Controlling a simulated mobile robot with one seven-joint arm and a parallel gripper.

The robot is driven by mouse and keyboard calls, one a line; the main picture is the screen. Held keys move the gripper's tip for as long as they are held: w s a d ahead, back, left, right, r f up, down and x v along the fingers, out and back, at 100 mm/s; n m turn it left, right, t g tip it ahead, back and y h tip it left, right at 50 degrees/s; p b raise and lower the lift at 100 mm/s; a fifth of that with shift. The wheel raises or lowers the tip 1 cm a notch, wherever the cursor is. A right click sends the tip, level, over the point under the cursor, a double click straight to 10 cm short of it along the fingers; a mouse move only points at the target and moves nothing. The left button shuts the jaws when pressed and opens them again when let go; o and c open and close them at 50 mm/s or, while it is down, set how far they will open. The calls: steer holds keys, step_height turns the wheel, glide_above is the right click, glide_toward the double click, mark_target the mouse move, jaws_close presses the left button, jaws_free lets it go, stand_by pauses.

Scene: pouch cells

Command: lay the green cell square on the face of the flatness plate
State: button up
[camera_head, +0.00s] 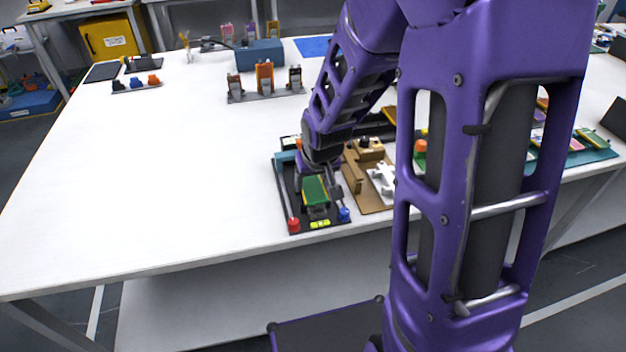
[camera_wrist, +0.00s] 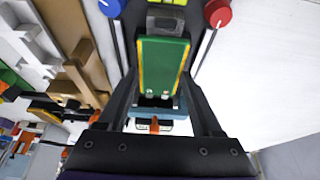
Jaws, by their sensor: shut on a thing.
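The green cell (camera_head: 314,187), a flat green slab with yellow edge strips, shows in the head view over a dark fixture board (camera_head: 284,186). In the wrist view the green cell (camera_wrist: 162,66) lies between the two dark fingers of my gripper (camera_wrist: 160,78), which is shut on it. In the head view my gripper (camera_head: 317,192) points down over the board. A grey block (camera_wrist: 167,22) shows just past the cell's far end. I cannot tell which part is the flatness plate's face, nor whether the cell touches anything below.
The board carries a red knob (camera_head: 294,226), a blue knob (camera_head: 345,214) and a yellow-green level (camera_head: 320,223) at its front edge. A brown fixture (camera_head: 371,206) with a white part stands close on the right. The white table is clear to the left.

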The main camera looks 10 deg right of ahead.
mark_target(313, 189)
steer(key=shift+f+b, duration=0.35)
steer(key=shift+f, duration=0.3)
steer(key=o, duration=1.3)
steer(key=shift+r+p, duration=2.9)
steer(key=shift+r, duration=0.65)
